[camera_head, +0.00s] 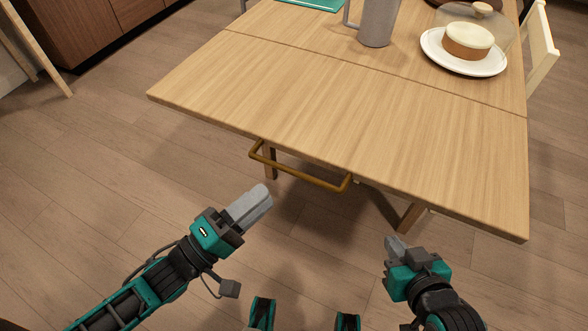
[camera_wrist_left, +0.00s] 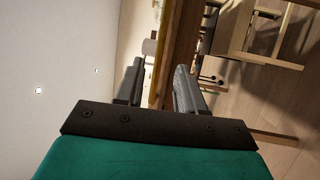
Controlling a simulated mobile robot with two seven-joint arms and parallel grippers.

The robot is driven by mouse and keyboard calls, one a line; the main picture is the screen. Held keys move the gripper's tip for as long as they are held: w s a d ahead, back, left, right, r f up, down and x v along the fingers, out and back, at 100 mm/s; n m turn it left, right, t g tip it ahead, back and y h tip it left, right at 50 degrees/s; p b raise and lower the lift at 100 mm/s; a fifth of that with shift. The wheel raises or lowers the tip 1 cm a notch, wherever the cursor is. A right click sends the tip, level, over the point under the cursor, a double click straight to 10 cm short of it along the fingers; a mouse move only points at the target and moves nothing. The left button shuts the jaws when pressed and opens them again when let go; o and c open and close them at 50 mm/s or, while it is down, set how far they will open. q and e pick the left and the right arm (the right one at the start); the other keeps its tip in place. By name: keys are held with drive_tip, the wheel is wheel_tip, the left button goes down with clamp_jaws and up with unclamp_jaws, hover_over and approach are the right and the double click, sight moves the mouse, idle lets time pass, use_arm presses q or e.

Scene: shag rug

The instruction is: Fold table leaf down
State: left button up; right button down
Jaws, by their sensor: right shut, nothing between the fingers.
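The wooden table leaf (camera_head: 330,110) is the near section of the table, beyond a seam line. It is up and level with the rest of the top. A brass-coloured bar handle (camera_head: 305,174) hangs just below its near edge. My left gripper (camera_head: 262,196) is in front of and below the handle, apart from it. In the left wrist view its two fingers (camera_wrist_left: 158,85) are spread with nothing held, and the table's edge (camera_wrist_left: 166,45) shows beyond them. My right gripper (camera_head: 392,243) is shut and empty, below the leaf's near edge and right of the handle.
On the fixed part of the table (camera_head: 318,35) stand a grey pitcher (camera_head: 377,22) and a white plate (camera_head: 455,62) with a cake (camera_head: 468,42) under a clear dome. A pale chair (camera_head: 541,50) is at the right. The wooden floor (camera_head: 110,180) at left is clear.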

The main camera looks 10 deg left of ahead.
sight(294, 170)
use_arm(q)
drive_tip(key=b+x, duration=0.1)
drive_tip(key=x, duration=0.7)
drive_tip(key=shift+w+d+r, duration=0.1)
drive_tip(key=shift+w+d, duration=0.1)
drive_tip(key=shift+w, duration=0.1)
clamp_jaws()
